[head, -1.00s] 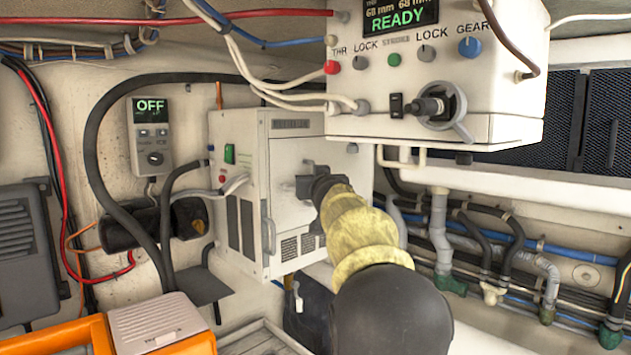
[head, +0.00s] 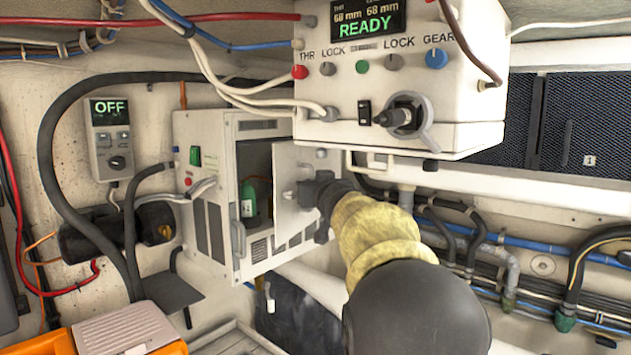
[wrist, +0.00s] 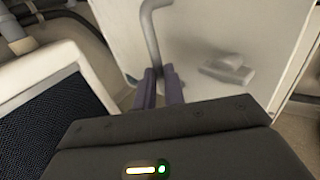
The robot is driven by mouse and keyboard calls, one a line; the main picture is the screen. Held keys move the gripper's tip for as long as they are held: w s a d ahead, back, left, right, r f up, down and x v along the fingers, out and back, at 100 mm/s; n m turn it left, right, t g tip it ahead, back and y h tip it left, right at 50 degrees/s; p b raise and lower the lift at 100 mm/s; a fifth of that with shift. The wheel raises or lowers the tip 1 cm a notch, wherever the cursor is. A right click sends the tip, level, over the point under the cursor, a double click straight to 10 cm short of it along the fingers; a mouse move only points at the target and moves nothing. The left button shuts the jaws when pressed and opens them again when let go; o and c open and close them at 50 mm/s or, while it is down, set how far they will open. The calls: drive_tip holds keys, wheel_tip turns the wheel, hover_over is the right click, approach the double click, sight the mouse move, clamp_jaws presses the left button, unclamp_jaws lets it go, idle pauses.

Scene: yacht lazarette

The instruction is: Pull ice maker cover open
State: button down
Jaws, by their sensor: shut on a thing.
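The ice maker (head: 222,205) is a white box on the back wall. Its front cover (head: 292,188) stands partly open, swung out to the right, and a dark interior with a green bottle (head: 248,197) shows. My gripper (head: 306,194) is at the cover's outer face, with my arm reaching in from the lower right. In the wrist view the two dark fingers (wrist: 160,88) are closed on the lower end of a curved grey handle (wrist: 151,40) on the white cover (wrist: 215,35). A small latch (wrist: 228,70) sits right of the handle.
A white control box (head: 400,90) with knobs and a READY display hangs above and right of the cover. Pipes and hoses (head: 490,235) run along the right wall. A grey controller (head: 110,138) reads OFF at left. An orange case (head: 50,342) lies at lower left.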

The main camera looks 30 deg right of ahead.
drive_tip(key=shift+s+d+r, duration=0.1)
drive_tip(key=shift+d+r, duration=0.1)
drive_tip(key=shift+r, duration=0.05)
drive_tip(key=c, duration=1.9)
unclamp_jaws()
drive_tip(key=o, duration=0.4)
drive_tip(key=shift+d+f, duration=0.15)
drive_tip(key=shift+d, duration=0.05)
drive_tip(key=s+a, duration=0.4)
drive_tip(key=s, duration=1.2)
drive_tip(key=shift+s, duration=0.4)
drive_tip(key=shift+c, duration=0.2)
